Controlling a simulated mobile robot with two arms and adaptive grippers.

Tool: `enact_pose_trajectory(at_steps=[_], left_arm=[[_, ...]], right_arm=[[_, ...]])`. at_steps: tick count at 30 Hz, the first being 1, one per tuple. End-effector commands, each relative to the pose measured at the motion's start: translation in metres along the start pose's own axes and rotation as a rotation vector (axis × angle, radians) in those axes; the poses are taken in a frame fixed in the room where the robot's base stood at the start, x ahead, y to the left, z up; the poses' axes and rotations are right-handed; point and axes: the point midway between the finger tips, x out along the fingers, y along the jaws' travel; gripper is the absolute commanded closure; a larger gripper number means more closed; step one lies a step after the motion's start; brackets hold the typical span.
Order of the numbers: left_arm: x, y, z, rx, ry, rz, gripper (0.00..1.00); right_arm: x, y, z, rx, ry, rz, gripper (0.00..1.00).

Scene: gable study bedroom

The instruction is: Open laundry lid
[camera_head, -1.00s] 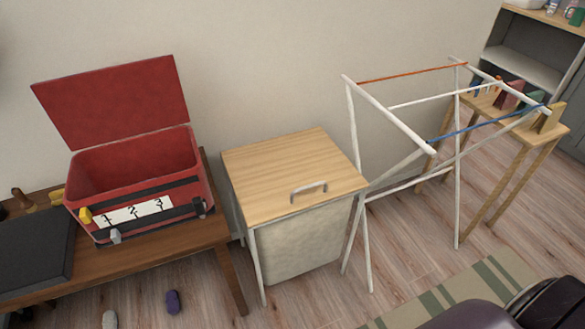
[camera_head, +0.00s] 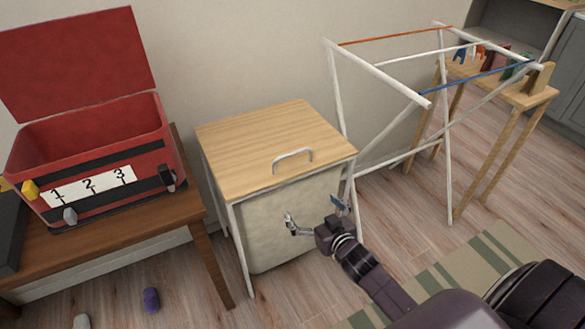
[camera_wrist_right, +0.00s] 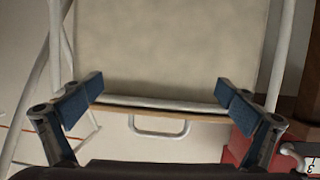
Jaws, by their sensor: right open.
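The laundry hamper has a shut light-wood lid (camera_head: 260,140) with a pale metal handle (camera_head: 293,157) near its front edge. Its fabric body (camera_head: 275,225) hangs in a white frame below. My right gripper (camera_head: 315,212) is open and empty in front of the fabric body, below the handle and apart from it. In the right wrist view, the two blue-padded fingers (camera_wrist_right: 155,98) are wide apart. The handle (camera_wrist_right: 160,126) shows between them, on the lid's thin wooden edge. My left gripper is not in view.
A white drying rack (camera_head: 385,75) with red and blue bars stands close on the right of the hamper. An open red box (camera_head: 90,150) sits on a wooden table (camera_head: 160,220) on the left. A striped rug (camera_head: 450,275) and a purple object (camera_head: 151,300) lie on the floor.

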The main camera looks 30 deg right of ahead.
Motion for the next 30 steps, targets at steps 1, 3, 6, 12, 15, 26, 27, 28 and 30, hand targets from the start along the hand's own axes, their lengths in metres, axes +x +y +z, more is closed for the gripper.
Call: enact_pose_trajectory(at_steps=[1, 3, 6, 12, 15, 26, 27, 28, 30], left_arm=[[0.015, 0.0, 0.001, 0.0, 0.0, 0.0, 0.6], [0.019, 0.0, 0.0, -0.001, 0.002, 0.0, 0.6], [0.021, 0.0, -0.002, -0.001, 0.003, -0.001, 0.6], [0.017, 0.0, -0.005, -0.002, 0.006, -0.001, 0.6], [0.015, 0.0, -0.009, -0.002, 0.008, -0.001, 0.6], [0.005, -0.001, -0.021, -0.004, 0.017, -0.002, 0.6], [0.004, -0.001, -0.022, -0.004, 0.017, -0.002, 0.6], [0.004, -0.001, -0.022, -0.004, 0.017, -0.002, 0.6], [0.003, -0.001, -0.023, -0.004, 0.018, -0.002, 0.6]], right_arm=[[0.005, 0.002, -0.032, 0.006, 0.098, -0.012, 0.0], [0.002, 0.003, -0.074, 0.018, 0.2, -0.032, 0.0], [-0.004, 0.002, -0.112, 0.026, 0.287, -0.052, 0.0], [0.005, 0.0, -0.133, 0.03, 0.323, -0.063, 0.0], [0.019, 0.0, -0.137, 0.028, 0.322, -0.061, 0.0], [0.062, -0.003, -0.149, 0.028, 0.318, -0.062, 0.0], [0.064, -0.003, -0.15, 0.028, 0.318, -0.062, 0.0], [0.065, -0.003, -0.15, 0.028, 0.317, -0.062, 0.0], [0.066, -0.003, -0.151, 0.029, 0.317, -0.062, 0.0]])
